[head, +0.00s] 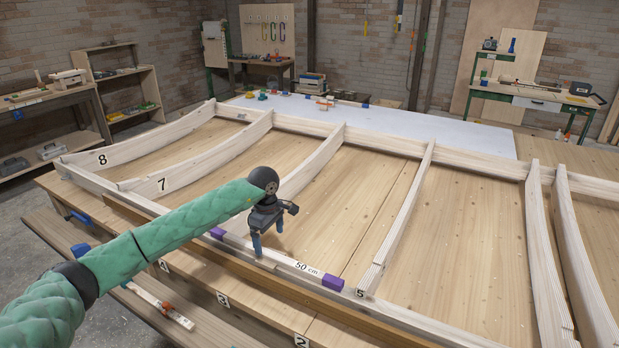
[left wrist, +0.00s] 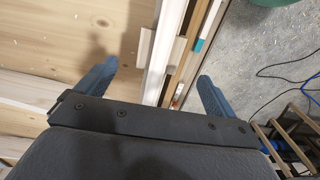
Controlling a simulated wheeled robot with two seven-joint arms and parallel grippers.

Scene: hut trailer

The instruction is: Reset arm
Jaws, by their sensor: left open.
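My left arm, in a green quilted sleeve, reaches in from the left in the head view. Its gripper (head: 267,243) is open and hangs over the front rail of the wooden frame, beside the white strip marked "50 cm" (head: 306,268). In the left wrist view the two blue fingers (left wrist: 155,88) stand wide apart, with wooden rails (left wrist: 170,45) below and between them and nothing gripped. Whether the fingers touch the wood cannot be told. My right gripper is not in view.
The wooden frame (head: 400,215) with curved ribs lies on a large wooden table. Purple pieces (head: 332,283) sit at the strip's ends. A white panel (head: 400,132) lies behind the frame. Workbenches (head: 540,95) and shelves (head: 125,85) stand along the brick walls.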

